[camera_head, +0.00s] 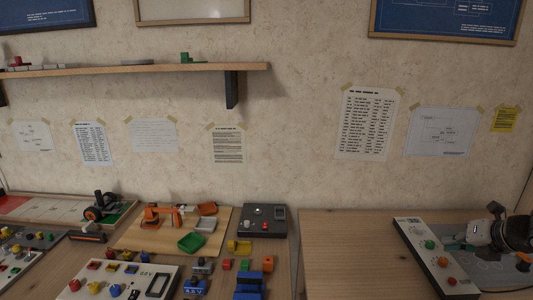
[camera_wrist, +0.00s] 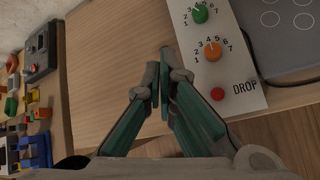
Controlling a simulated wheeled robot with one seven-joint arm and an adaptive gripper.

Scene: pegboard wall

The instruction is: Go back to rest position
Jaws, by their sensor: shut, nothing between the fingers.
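My gripper (camera_wrist: 160,72) is in the wrist view, its two green-sided fingers closed together and empty above the wooden table (camera_wrist: 110,60). To its right is a white control panel (camera_wrist: 236,80) with a green knob (camera_wrist: 200,13), an orange knob (camera_wrist: 210,51) and a red button (camera_wrist: 217,94) beside the word DROP. The fingertips appear apart from the panel.
A second table at left holds a dark control box (camera_head: 265,220), a green tray (camera_head: 191,242), a small orange robot arm model (camera_head: 158,214) and several coloured blocks. A wooden shelf (camera_head: 130,70) is on the wall. The right table's left half (camera_head: 345,250) is clear.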

